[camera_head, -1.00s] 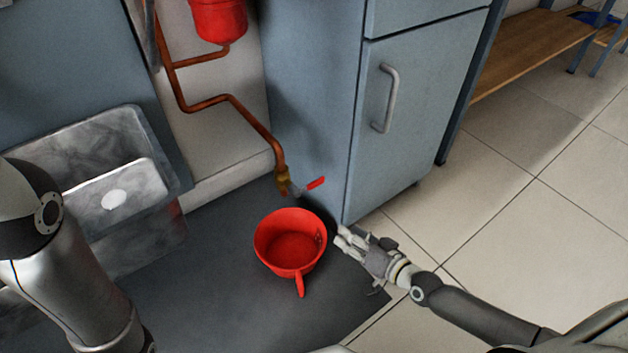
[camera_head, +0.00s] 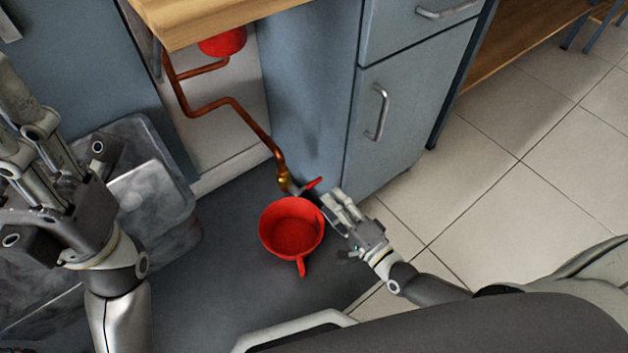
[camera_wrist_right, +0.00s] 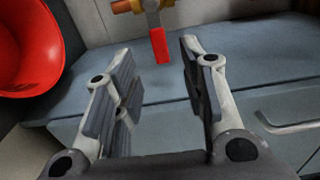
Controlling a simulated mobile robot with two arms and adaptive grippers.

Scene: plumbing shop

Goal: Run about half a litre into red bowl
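The red bowl (camera_head: 291,232), with a handle toward me, sits on the dark grey surface below the end of a copper pipe (camera_head: 243,108). It shows at the upper left of the right wrist view (camera_wrist_right: 25,45). A brass tap (camera_head: 284,180) with a red lever (camera_head: 313,184) ends the pipe. The red lever (camera_wrist_right: 159,46) is ahead of my right gripper, between its fingers' lines in the wrist view but beyond the tips. My right gripper (camera_head: 333,203) is open and empty, right of the bowl. My left gripper (camera_head: 25,125) is at the left; its finger gap is unclear.
A grey metal basin (camera_head: 150,190) stands at the left behind my left gripper. A blue-grey cabinet (camera_head: 400,120) with handles stands right of the tap. A wooden top (camera_head: 210,15) overhangs the pipe and a red vessel (camera_head: 222,42). Tiled floor is open at right.

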